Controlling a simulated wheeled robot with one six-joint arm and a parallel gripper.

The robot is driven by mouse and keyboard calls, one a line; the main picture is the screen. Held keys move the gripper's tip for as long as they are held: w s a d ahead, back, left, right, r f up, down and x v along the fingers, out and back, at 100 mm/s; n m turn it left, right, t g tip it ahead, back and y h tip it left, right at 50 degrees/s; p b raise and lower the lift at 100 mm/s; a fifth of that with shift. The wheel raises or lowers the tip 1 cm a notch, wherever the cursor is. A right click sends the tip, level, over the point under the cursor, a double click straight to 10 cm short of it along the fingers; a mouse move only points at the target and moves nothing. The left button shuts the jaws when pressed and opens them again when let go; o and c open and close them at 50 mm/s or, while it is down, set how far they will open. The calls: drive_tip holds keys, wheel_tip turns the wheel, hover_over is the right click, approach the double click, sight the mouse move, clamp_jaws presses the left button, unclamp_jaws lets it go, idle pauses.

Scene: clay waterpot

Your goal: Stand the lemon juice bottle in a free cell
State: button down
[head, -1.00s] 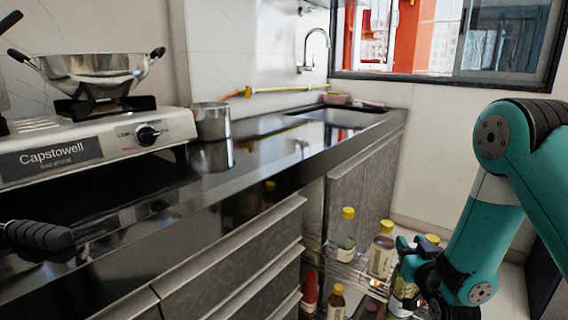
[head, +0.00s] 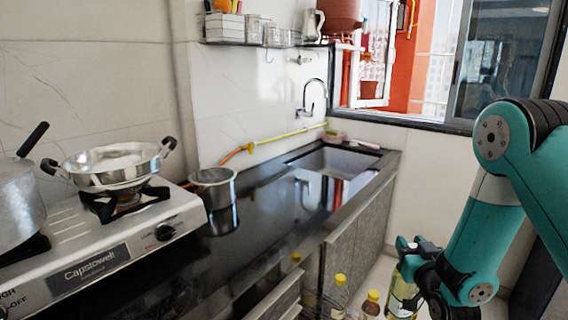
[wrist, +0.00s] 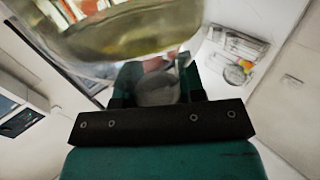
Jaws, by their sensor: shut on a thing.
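My gripper (head: 412,268) is at the lower right of the head view, shut on a clear bottle of yellow-green liquid, which I take to be the lemon juice bottle (head: 401,292). The bottle's lower part is cut off by the picture's bottom edge, and my gripper covers part of it. In the wrist view the bottle (wrist: 125,32) fills the top, close to the camera, blurred, with no readable label. My gripper's fingers (wrist: 160,85) are partly hidden behind it. No free cell can be made out in either view.
Two yellow-capped bottles (head: 338,297) (head: 370,304) stand left of my gripper, low beside the cabinet, cut off below. The black counter (head: 260,240) holds a steel pot (head: 213,190), a stove (head: 100,262) with a wok (head: 112,165), and a sink (head: 335,163).

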wheel_tip(320, 180, up, 3)
drive_tip(key=shift+r+p, duration=0.1)
drive_tip(key=shift+p, duration=0.75)
drive_tip(key=s+a+f+n+g+y+b, duration=0.1)
drive_tip(key=a+f+y+b, duration=0.3)
drive_tip(key=a+f+b, duration=0.6)
drive_tip(key=s+a+f+n+g+y+b, duration=0.1)
drive_tip(key=a+f+n+y+b, duration=0.3)
drive_tip(key=a+f+b, duration=0.6)
drive_tip(key=s+a+f+n+g+y+b, duration=0.1)
drive_tip(key=a+f+b, duration=0.9)
drive_tip(key=f+b, duration=1.4)
wheel_tip(320, 180, down, 10)
drive_tip(key=n+g+y, duration=0.1)
drive_tip(key=n+y, duration=0.1)
drive_tip(key=shift+a+y+b, duration=0.3)
drive_tip(key=shift+a+y, duration=0.05)
drive_tip(key=shift+y, duration=0.05)
drive_tip(key=shift+s+r, duration=0.1)
drive_tip(key=shift+r, duration=0.05)
